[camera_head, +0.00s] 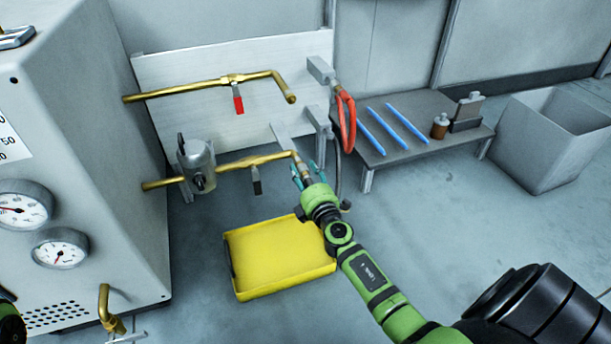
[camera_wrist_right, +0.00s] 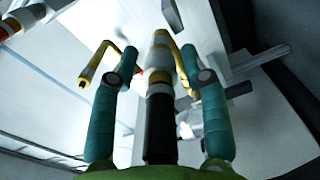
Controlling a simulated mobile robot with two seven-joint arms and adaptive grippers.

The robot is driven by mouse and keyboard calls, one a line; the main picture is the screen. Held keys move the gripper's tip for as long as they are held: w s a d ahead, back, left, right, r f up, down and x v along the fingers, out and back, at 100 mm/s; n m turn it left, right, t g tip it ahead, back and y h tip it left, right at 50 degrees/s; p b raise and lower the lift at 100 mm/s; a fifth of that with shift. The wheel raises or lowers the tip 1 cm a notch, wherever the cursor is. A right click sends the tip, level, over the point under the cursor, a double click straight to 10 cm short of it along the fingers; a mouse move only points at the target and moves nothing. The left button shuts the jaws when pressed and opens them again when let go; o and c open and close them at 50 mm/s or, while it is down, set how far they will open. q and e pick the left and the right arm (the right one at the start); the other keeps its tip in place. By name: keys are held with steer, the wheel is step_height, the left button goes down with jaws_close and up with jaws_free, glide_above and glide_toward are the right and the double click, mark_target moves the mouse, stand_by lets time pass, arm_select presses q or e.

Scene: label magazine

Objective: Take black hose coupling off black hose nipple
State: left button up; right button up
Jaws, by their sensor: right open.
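The lower brass pipe (camera_head: 265,160) ends at the black hose nipple, where a coupling (camera_head: 303,169) sits in line with it. In the right wrist view the coupling (camera_wrist_right: 160,88) shows as a grey and brass-banded piece, with the black hose (camera_wrist_right: 160,135) running from it towards my palm. My right gripper (camera_head: 304,175) is at the pipe's end. In the right wrist view its teal fingers (camera_wrist_right: 158,85) stand open on either side of the coupling, with gaps on both sides. The nipple itself cannot be made out. My left gripper is not in view.
A yellow tray (camera_head: 280,258) lies on the floor below. A red hose (camera_head: 347,120) hangs from a bracket beside a low grey table (camera_head: 420,110) with blue rods. The upper brass pipe (camera_head: 200,88) has a red-handled valve. A grey bin (camera_head: 540,150) stands at right.

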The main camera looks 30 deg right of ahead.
stand_by(0.7)
jaws_close()
steer(key=shift+v, duration=3)
